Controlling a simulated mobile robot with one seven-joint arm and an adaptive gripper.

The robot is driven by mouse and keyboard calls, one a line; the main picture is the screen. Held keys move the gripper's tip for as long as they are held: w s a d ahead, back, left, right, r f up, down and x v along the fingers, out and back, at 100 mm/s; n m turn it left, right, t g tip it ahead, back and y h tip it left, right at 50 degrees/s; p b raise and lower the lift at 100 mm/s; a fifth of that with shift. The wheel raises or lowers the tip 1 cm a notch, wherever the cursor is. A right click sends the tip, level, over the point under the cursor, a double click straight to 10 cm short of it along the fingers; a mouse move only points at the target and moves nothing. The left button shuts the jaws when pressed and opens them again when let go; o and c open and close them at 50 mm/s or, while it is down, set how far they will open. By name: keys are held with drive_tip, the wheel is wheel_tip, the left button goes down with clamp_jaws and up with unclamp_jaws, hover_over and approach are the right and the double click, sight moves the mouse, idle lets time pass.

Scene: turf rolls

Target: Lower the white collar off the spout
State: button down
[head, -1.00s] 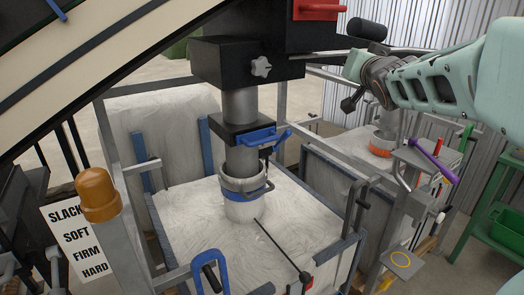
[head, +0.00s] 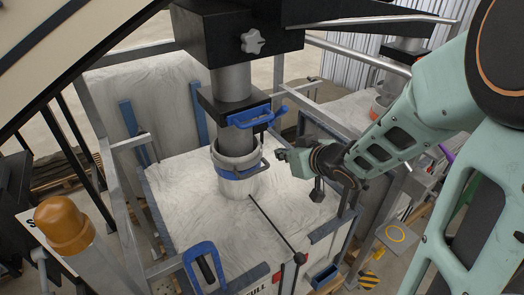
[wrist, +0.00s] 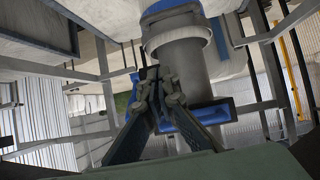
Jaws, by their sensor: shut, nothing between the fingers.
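The off-white collar (head: 236,158) is around the lower end of the grey spout (head: 232,84), with a blue band (head: 238,174) just below its rim. A pale sleeve (head: 240,188) hangs below the band to the bulk bag. In the wrist view the collar (wrist: 178,42) circles the pipe (wrist: 184,65) near the top. My gripper (head: 280,154) is just right of the collar, at about its height, apart from it. In the wrist view my gripper (wrist: 157,80) is shut and empty, its fingertips overlapping the pipe's left edge.
A blue handle (head: 257,116) sticks out from the black block above the collar. The white bulk bag (head: 190,215) fills the metal frame below. A dark thin rod (head: 274,222) crosses the bag's top. An orange beacon (head: 64,225) stands at the left front.

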drive_tip(key=shift+s+a+f+n+g+y, duration=0.45)
drive_tip(key=shift+s+a+f, duration=0.35)
drive_tip(key=shift+s+a, duration=0.2)
drive_tip(key=shift+w, duration=0.1)
drive_tip(key=s+d+f+b+x, duration=0.1)
drive_tip(key=b+x, duration=0.3)
drive_tip(key=x, duration=0.8)
drive_tip(key=shift+a+f, duration=0.15)
drive_tip(key=shift+f, duration=0.7)
drive_tip(key=shift+f, duration=0.1)
wheel_tip(320, 180, down, 11)
drive_tip(key=b, duration=0.9)
drive_tip(key=shift+f+b, duration=0.2)
drive_tip(key=shift+b, duration=0.2)
